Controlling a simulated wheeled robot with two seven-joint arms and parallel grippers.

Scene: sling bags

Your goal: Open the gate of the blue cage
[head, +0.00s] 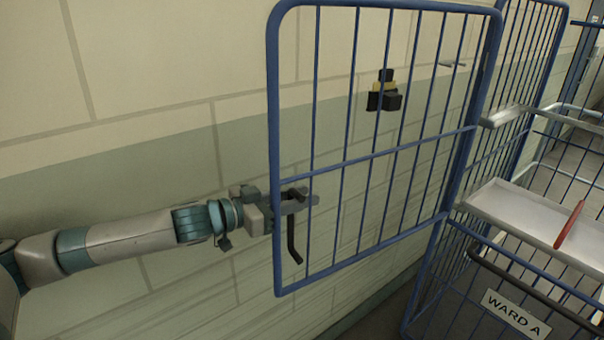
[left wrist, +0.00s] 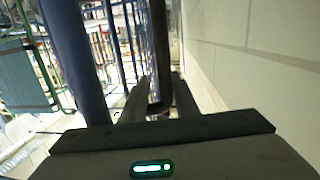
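The gate (head: 362,158) of the blue cage is a blue barred panel. It stands swung out from the cage (head: 428,285), its free edge on the left, in front of the wall. A dark bar handle (head: 293,240) hangs near that free edge. My left gripper (head: 300,199) is at the handle's upper part. In the left wrist view the handle (left wrist: 160,55) stands between my two fingers (left wrist: 160,100), which look closed on it. The gate's blue edge post (left wrist: 75,60) is just left of them. My right gripper is out of view.
A pale block wall (head: 120,130) runs close behind the gate and my left arm. A black and yellow fixture (head: 384,92) is on it. The cage has a light shelf (head: 525,215) with a red object (head: 570,225) and a WARD A sign (head: 515,313).

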